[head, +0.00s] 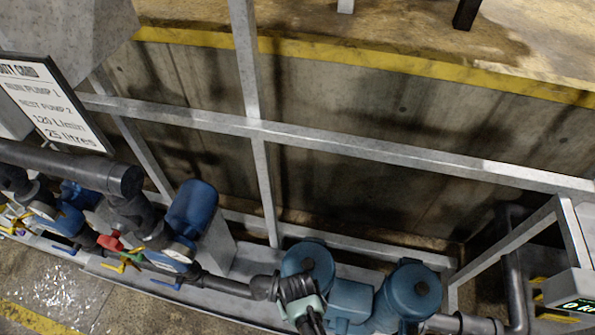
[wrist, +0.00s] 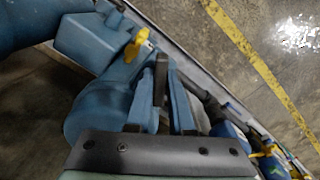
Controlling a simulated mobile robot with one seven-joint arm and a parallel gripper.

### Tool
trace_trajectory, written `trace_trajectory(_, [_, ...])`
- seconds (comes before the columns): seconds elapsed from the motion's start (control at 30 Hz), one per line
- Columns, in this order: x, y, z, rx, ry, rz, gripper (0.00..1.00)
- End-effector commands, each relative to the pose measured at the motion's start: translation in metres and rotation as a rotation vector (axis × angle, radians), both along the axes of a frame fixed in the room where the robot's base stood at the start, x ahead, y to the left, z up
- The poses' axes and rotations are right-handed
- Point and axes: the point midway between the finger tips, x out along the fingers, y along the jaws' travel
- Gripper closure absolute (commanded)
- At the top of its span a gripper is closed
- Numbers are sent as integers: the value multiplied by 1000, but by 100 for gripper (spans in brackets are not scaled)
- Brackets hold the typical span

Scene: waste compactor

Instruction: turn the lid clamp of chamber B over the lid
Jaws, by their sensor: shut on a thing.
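Two blue round-topped chambers stand at the bottom of the head view, a left one (head: 307,258) and a right one (head: 412,284), with a blue box (head: 350,300) between them. I cannot read which is chamber B. My gripper (head: 292,287) is at the left chamber and covers part of its lid. In the wrist view my gripper (wrist: 162,70) has its fingers close together around a dark bar (wrist: 161,78), apparently the lid clamp, beside the blue chamber body (wrist: 95,115). The clamp's far end and its seat on the lid are hidden.
A yellow handle (wrist: 138,42) sits close to my fingertips. Dark pipe (head: 225,285) and blue pumps (head: 192,208) with coloured valve levers lie to the left. Grey frame rails (head: 330,143) stand behind the chambers. A lit panel (head: 578,305) is at right.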

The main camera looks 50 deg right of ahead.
Motion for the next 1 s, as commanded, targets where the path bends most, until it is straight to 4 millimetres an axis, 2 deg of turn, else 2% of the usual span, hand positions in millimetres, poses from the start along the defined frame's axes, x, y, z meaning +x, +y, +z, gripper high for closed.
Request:
trace_trajectory(0.5, [1,0,1,0,-1,-397,100])
trace_trajectory(1.0, [1,0,0,0,-2,-511,100])
